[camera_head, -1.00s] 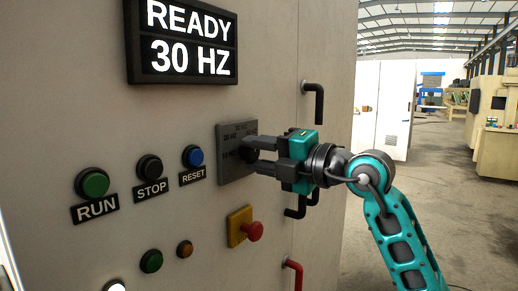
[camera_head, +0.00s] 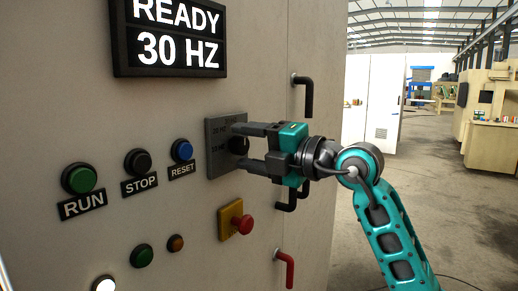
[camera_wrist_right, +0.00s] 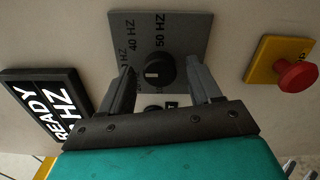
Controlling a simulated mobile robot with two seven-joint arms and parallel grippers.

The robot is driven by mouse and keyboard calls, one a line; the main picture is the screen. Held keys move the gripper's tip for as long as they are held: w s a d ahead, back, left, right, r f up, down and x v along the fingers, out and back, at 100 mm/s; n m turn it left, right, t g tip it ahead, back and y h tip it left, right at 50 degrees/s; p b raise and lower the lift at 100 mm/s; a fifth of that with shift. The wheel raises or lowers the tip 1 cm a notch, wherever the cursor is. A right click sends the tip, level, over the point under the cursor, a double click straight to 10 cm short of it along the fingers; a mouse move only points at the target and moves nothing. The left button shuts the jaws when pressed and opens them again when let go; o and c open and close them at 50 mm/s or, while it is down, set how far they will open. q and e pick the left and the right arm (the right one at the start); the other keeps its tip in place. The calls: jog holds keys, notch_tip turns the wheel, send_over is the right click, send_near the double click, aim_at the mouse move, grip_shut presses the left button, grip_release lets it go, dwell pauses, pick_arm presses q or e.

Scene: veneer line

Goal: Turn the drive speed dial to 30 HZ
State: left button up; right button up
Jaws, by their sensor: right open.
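The drive speed dial (camera_wrist_right: 158,72) is a round black knob with a light pointer mark, on a grey plate (camera_wrist_right: 185,28) marked with HZ values. In the head view the plate (camera_head: 213,165) is partly hidden by my right gripper (camera_head: 243,145). My right gripper is open, with one finger on each side of the dial and a gap to it in the wrist view. The display (camera_head: 170,38) reads READY and 30 HZ. It also shows in the wrist view (camera_wrist_right: 45,105). My left gripper is not in view.
Green RUN (camera_head: 78,179), black STOP (camera_head: 137,162) and blue RESET (camera_head: 182,150) buttons are left of the plate. A red emergency button (camera_head: 242,224) on a yellow base sits below it. Black handles (camera_head: 303,95) and a red handle (camera_head: 285,268) stand out on the right.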

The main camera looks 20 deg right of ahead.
jog(key=b+v, duration=0.2)
jog(key=v, duration=1)
jog(key=shift+s+d, duration=0.3)
